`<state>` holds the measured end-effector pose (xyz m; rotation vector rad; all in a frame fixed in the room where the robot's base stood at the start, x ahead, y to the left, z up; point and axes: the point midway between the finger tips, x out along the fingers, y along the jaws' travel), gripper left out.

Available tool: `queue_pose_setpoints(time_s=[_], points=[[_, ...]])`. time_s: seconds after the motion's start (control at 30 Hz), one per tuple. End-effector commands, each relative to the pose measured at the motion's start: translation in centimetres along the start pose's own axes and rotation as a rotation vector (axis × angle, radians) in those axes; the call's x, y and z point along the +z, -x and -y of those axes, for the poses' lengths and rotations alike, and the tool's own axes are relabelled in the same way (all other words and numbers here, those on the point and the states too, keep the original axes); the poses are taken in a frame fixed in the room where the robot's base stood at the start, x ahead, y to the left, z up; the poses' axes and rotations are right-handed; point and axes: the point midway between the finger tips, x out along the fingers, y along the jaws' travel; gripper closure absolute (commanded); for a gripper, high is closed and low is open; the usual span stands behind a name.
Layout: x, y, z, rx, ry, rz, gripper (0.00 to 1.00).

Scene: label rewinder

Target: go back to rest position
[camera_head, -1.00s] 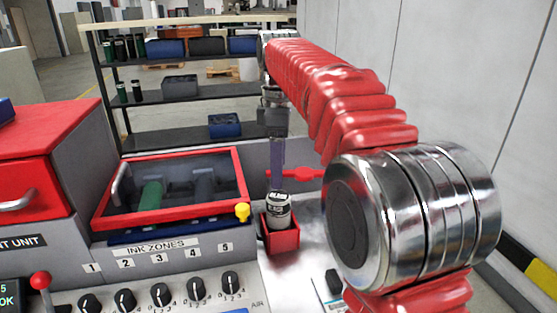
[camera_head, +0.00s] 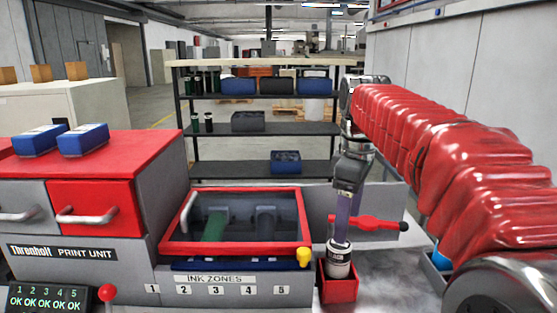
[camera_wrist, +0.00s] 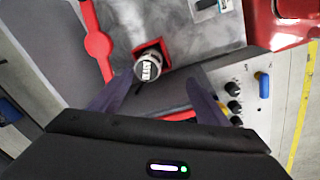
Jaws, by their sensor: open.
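My gripper (camera_head: 344,215) hangs from my red-sleeved arm, pointing down above a small red holder. In the wrist view its two purple fingers (camera_wrist: 157,88) are spread apart with nothing between them. A grey ink can (camera_head: 339,262) with a dark label stands in the red holder (camera_head: 338,290), just beyond the fingertips. The can (camera_wrist: 148,70) and holder (camera_wrist: 166,52) also show ahead of the fingers in the wrist view. In the head view the fingertips overlap the can's top, so the gap there is hard to judge.
A print unit with a red-framed window (camera_head: 235,243) stands to the left. A red lever (camera_head: 368,223) sits right behind the holder. A shelf rack (camera_head: 260,130) with bottles and bins stands behind. Blue boxes (camera_head: 83,140) lie on the red cabinet top.

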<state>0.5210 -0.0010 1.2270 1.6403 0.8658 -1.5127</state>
Motion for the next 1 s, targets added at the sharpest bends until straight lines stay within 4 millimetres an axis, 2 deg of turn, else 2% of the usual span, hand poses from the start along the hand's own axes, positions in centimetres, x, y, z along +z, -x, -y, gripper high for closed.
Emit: queue_pose_setpoints(time_s=[0.47, 0.77, 1.0], points=[[3.7, -1.2, 6.5, 0.1, -0.325, -0.083, 0.31], [6.1, -3.3, 10.6, 0.149, -0.529, -0.153, 0.31], [8.0, -5.7, 13.9, 0.18, -0.69, -0.217, 0.31]])
